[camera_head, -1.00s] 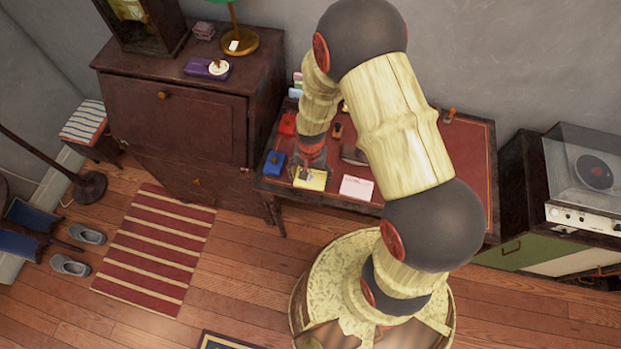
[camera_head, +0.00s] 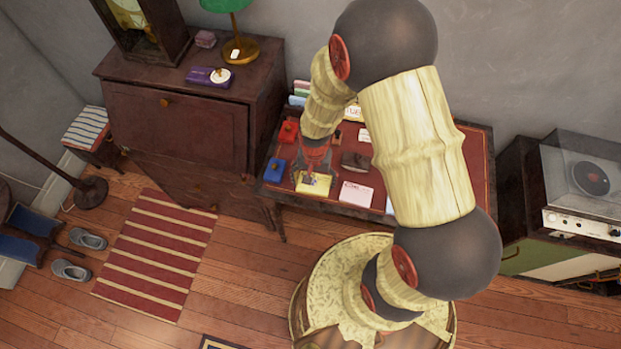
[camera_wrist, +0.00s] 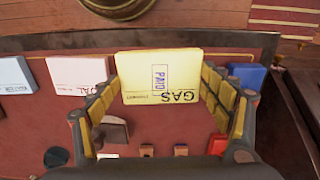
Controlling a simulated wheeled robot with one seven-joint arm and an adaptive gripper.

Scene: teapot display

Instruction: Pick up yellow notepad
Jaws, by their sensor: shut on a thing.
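The yellow notepad (camera_wrist: 160,77) is between my gripper's two padded fingers in the wrist view. In the head view the notepad (camera_head: 313,185) is at the front left of the red-topped desk (camera_head: 474,160), partly covered by my gripper (camera_head: 312,176).
A pink-white notepad (camera_head: 356,194) lies right of it and a blue box-like item (camera_head: 274,168) left. A red item (camera_head: 288,131) and a dark stamp-like object (camera_head: 356,161) are behind. A brown cabinet (camera_head: 175,125) stands left, a record player (camera_head: 590,180) right.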

